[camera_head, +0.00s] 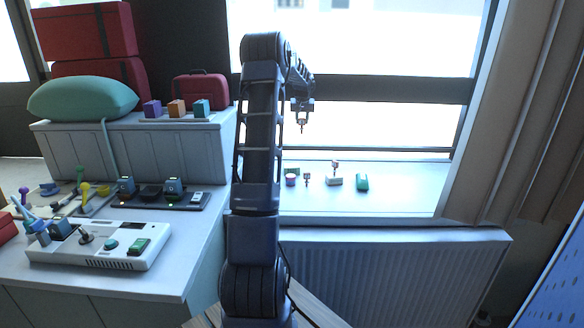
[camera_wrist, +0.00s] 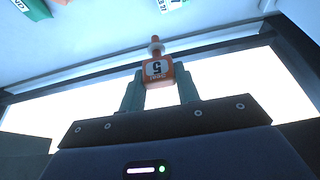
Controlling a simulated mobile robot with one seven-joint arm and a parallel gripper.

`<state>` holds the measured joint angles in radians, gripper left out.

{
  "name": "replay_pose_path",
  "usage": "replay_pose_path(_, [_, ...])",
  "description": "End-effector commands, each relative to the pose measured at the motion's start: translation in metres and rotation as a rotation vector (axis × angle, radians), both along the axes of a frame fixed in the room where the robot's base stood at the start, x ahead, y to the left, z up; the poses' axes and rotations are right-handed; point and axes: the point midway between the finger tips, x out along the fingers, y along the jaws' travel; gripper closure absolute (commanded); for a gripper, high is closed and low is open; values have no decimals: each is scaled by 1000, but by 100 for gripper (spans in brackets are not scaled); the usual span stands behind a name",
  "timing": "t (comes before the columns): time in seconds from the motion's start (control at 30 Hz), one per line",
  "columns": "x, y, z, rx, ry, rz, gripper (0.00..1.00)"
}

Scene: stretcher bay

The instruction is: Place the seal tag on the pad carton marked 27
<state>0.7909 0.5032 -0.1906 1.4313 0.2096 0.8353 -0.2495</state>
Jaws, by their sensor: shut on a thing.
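My gripper (camera_head: 302,108) hangs in front of the window, above the sill. In the wrist view my gripper (camera_wrist: 160,88) is shut on a seal tag (camera_wrist: 157,71), an orange block with a white face reading "5" upside down and a small post with an orange knob. The held tag is a small dark shape in the head view (camera_head: 301,127). On the sill below stand a white carton (camera_head: 334,181) with a small knobbed piece above it and a green carton (camera_head: 362,183). No 27 is legible; I cannot tell which is the pad carton.
More small items, including a purple piece (camera_head: 291,180), stand left on the sill (camera_head: 400,196). The sill's right part is clear. A radiator (camera_head: 390,275) is under the sill.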

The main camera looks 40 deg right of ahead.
Motion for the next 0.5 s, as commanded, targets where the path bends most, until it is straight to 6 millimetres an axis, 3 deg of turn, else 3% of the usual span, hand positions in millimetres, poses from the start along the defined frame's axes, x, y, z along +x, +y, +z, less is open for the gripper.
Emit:
replay_pose_path(0.03, [19, 1, 1, -3, 0, 6, 89])
replay_pose_path(0.2, [55, 4, 6, -6, 3, 12, 89])
replay_pose_path(0.37, [67, 6, 2, -6, 4, 12, 89])
replay_pose_path(0.5, [68, 6, -20, -4, 6, 11, 89])
